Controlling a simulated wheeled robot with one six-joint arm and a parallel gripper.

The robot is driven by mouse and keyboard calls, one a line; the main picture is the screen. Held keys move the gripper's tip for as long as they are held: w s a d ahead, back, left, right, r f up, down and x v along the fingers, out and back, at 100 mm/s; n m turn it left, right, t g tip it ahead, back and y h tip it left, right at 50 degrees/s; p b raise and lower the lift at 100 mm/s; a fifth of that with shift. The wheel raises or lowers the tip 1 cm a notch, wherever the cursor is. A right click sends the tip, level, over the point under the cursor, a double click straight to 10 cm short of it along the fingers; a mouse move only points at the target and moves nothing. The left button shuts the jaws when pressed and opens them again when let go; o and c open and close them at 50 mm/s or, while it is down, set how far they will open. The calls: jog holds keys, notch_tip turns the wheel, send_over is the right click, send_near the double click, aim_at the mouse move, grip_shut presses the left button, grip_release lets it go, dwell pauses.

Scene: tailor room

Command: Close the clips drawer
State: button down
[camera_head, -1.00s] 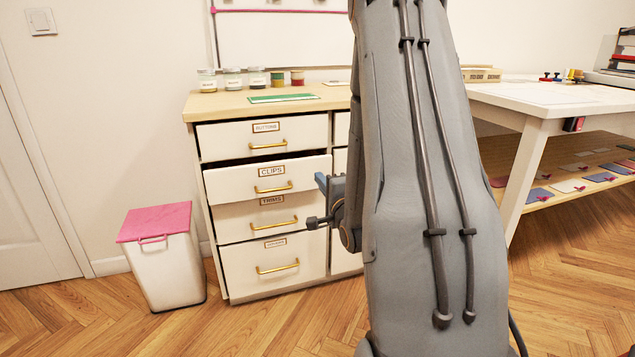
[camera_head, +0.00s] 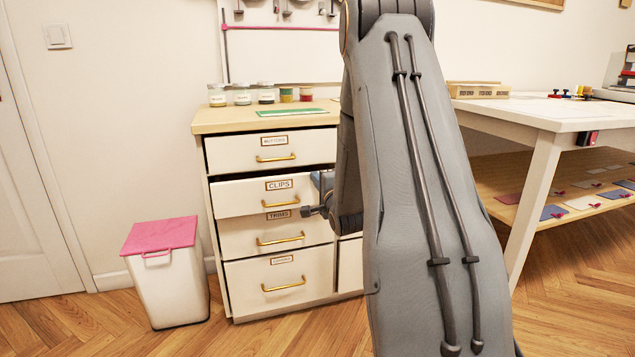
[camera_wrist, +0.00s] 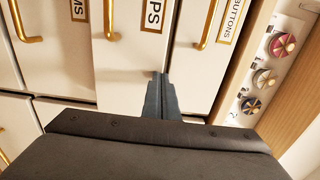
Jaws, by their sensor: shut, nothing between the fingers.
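The clips drawer (camera_head: 238,199) is partly pulled out of the cabinet; its front stands forward of the fronts above and below. It has a CLIPS label and a brass handle (camera_head: 280,204). In the wrist view, its front (camera_wrist: 125,75) is turned sideways, with the label partly cut off. My gripper (camera_wrist: 160,78) is shut and empty, its fingertips at the front of the clips drawer, on the label's lower side and close to the edge by the buttons drawer. Contact is hard to confirm. In the head view, my arm hides most of the gripper.
The buttons drawer (camera_head: 235,153) above and trims drawer (camera_head: 235,235) below look closed. A pink-lidded bin (camera_head: 172,280) stands at left, a white table (camera_head: 545,115) at right. The floor before the cabinet is clear.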

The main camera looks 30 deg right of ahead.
jog(key=p+x, duration=0.1)
jog(key=x, duration=0.3)
jog(key=shift+w+d, duration=0.1)
jog(key=shift+w, duration=0.25)
jog(key=shift+w+r, duration=0.15)
jog(key=shift+r, duration=0.1)
jog(key=shift+s+f+p, duration=0.15)
jog(key=shift+s+p, duration=0.2)
jog(key=shift+s, duration=0.05)
jog(key=p+v, duration=0.3)
jog(key=v, duration=1)
jog(key=shift+s+a, duration=0.2)
jog(key=shift+s, duration=0.15)
